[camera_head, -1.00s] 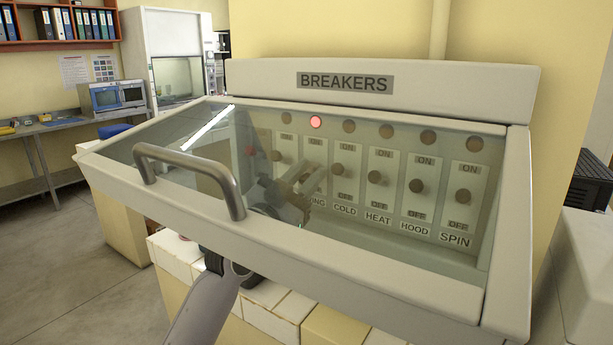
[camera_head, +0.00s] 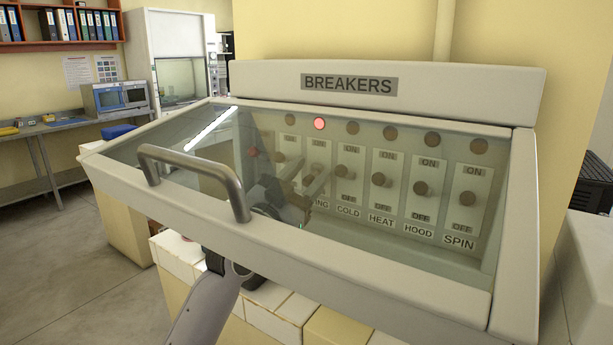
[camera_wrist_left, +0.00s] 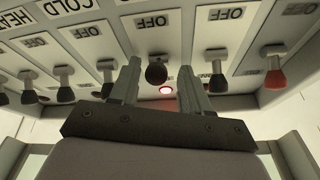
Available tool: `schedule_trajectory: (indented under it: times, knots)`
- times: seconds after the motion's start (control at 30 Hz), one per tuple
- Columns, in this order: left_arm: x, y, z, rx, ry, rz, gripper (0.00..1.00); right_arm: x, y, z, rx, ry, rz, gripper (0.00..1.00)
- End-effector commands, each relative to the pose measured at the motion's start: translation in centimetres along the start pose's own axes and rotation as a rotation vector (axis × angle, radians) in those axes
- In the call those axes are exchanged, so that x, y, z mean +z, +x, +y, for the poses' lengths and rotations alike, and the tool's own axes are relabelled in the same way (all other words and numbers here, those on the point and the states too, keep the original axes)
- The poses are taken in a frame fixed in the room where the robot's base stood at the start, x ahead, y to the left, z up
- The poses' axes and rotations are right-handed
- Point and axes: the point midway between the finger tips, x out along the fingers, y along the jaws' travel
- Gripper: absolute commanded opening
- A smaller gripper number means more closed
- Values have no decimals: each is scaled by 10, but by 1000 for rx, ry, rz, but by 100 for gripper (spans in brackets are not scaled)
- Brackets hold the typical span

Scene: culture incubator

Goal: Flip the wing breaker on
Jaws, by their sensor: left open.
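The breaker box (camera_head: 400,84) has a row of knobbed switches behind a clear sloped cover with a handle (camera_head: 195,160). The wing breaker's label (camera_head: 320,204) is partly hidden, with only its last letters showing. The red lamp (camera_head: 319,123) above its column is lit. My left gripper (camera_head: 308,184) is inside the box, open, in front of that column, which hides the knob in the head view. In the left wrist view, the dark wing knob (camera_wrist_left: 156,73) sits between the two spread fingers. I cannot tell whether they touch it. My right gripper is out of view.
Cold (camera_head: 346,172), heat (camera_head: 380,180), hood (camera_head: 421,188) and spin (camera_head: 467,198) switches stand to the right. A red knob (camera_wrist_left: 275,79) shows in the wrist view. The cover and handle are close to my left arm.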

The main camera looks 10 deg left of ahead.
Motion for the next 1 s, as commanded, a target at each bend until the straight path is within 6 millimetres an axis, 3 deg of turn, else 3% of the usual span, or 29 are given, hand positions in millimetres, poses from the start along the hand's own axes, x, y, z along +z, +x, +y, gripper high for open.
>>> schedule_trajectory:
  times: [0.17, 0.6, 1.0]
  knots:
    - [2, -10, 1, 1, -2, -2, 47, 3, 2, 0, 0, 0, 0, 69]
    - [2, -65, -1, -2, 2, 0, 47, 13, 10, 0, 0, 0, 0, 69]
    - [0, -72, -2, -3, 2, 0, 47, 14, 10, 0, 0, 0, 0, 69]
